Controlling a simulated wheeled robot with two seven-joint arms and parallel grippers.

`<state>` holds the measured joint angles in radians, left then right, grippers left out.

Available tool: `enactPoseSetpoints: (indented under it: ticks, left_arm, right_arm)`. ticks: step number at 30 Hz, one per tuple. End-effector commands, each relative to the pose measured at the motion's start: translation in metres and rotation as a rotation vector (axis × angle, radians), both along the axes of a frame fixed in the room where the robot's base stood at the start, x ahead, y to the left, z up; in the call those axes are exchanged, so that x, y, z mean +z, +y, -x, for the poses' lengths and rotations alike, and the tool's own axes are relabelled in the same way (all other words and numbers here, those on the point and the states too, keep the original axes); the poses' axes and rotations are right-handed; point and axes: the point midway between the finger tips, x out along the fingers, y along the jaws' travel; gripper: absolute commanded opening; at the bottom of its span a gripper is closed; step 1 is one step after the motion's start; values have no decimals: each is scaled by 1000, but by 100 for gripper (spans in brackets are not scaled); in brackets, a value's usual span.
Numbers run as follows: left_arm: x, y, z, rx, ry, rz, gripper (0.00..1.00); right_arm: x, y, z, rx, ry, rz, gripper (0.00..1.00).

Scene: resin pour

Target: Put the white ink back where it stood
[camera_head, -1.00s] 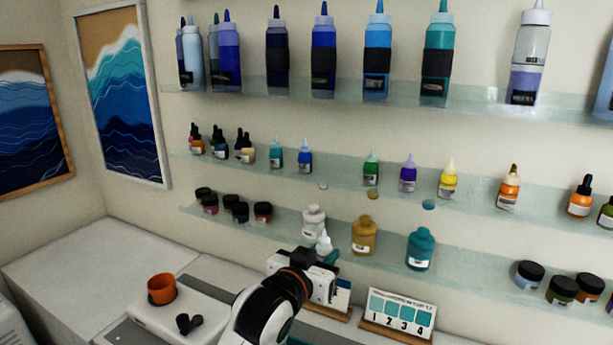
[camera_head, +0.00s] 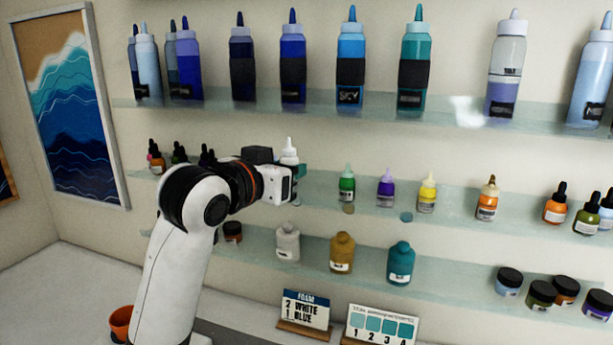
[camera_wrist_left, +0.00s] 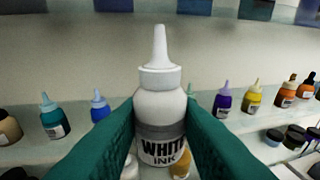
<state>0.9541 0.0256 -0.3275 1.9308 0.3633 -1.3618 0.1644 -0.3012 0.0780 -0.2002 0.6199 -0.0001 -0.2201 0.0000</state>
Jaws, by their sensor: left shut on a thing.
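The white ink (camera_head: 289,152) is a white bottle with a pointed nozzle and a grey band. My left gripper (camera_head: 298,174) is shut on it and holds it upright at the middle glass shelf (camera_head: 458,204), left of the green bottle (camera_head: 347,186). In the left wrist view the white ink (camera_wrist_left: 160,104) stands between the teal fingers of my left gripper (camera_wrist_left: 160,130), its label facing the camera. Its base is hidden, so I cannot tell whether it touches the shelf. My right gripper is not in view.
The blue bottle (camera_wrist_left: 100,106) and teal bottle (camera_wrist_left: 53,118) stand left of the white ink in the left wrist view. Purple (camera_head: 385,188) and yellow (camera_head: 427,193) bottles stand right of the green one. A lower shelf holds white (camera_head: 288,243), gold (camera_head: 341,254) and teal (camera_head: 400,263) bottles.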

Motion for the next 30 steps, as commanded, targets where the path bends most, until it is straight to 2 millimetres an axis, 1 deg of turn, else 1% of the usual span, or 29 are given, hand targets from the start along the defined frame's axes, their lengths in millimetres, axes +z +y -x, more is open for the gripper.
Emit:
enactPoseSetpoints:
  ticks: [1,6,12,14,15,18,23,29,30]
  left_arm:
    - [4,-5,-14,0,5,-1,8]
    - [4,-19,-57,1,6,0,8]
    - [4,-33,-100,1,3,-1,7]
    - [3,-36,-111,1,3,-1,7]
    - [-3,-37,-114,2,5,-2,7]
    - [-21,-36,-111,1,3,-1,7]
    - [-33,-36,-111,1,1,-1,7]
    - [-63,-36,-111,1,4,0,7]
    - [-62,-36,-112,1,2,0,7]
  right_arm:
    - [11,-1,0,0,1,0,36]
    - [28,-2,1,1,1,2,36]
    - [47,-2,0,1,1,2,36]
    - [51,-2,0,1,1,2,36]
    - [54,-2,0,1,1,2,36]
    - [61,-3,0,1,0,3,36]
    - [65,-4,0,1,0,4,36]
    - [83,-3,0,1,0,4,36]
    - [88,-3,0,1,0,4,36]
